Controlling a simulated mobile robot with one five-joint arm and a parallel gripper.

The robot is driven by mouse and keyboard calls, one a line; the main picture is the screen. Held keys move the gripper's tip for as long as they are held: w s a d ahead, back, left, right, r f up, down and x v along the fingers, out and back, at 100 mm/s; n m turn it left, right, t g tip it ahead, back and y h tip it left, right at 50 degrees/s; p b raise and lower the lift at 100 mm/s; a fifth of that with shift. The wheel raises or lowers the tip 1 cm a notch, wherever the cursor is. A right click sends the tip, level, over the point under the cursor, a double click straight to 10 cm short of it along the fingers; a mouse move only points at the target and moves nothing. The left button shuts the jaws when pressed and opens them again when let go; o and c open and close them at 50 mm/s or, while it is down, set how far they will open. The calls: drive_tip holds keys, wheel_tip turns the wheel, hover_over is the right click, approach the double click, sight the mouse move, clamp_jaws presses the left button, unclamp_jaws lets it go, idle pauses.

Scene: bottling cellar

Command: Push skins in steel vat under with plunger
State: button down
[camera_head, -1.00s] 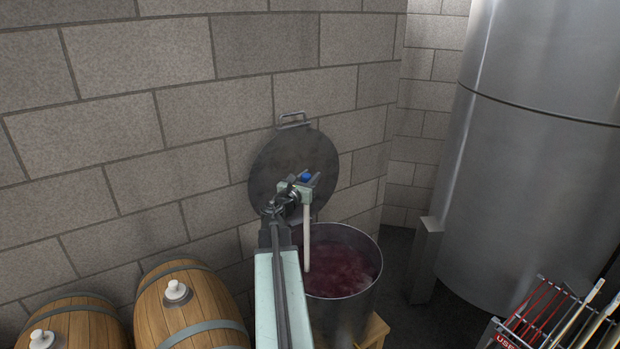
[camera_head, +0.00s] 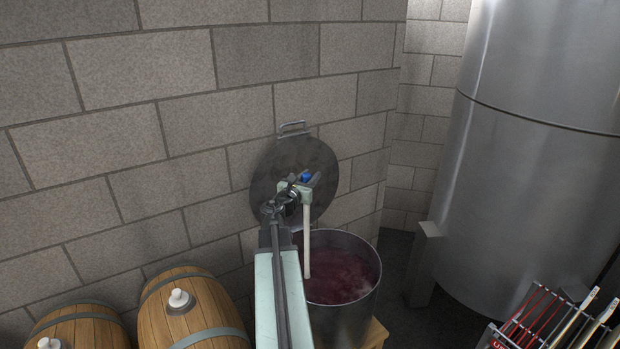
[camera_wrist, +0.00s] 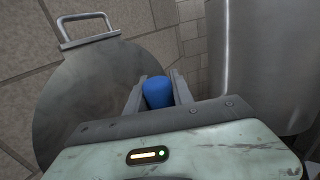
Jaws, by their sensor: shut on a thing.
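The steel vat (camera_head: 345,318) stands open on a wooden support, with dark red skins (camera_head: 340,276) inside it. Its round grey lid (camera_head: 270,195) is tipped up against the wall behind it and also shows in the wrist view (camera_wrist: 85,85). My gripper (camera_head: 308,181) is above the vat's left part, shut on the plunger's blue top (camera_wrist: 157,92). The plunger's pale shaft (camera_head: 307,235) hangs down in front of the vat's left rim or opening. Its lower end shows near the skins; I cannot tell whether it touches them.
Two wooden barrels (camera_head: 187,312) with white bungs stand at the lower left. A large steel tank (camera_head: 535,150) fills the right. A rack (camera_head: 545,325) with rods is at the lower right. A block wall (camera_head: 160,140) closes the back.

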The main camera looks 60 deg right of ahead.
wheel_tip(320, 180, up, 8)
drive_tip(key=p, duration=0.7)
wheel_tip(320, 180, up, 9)
drive_tip(key=p, duration=0.9)
drive_tip(key=shift+f, duration=0.15)
wheel_tip(320, 180, down, 11)
drive_tip(key=b, duration=1.1)
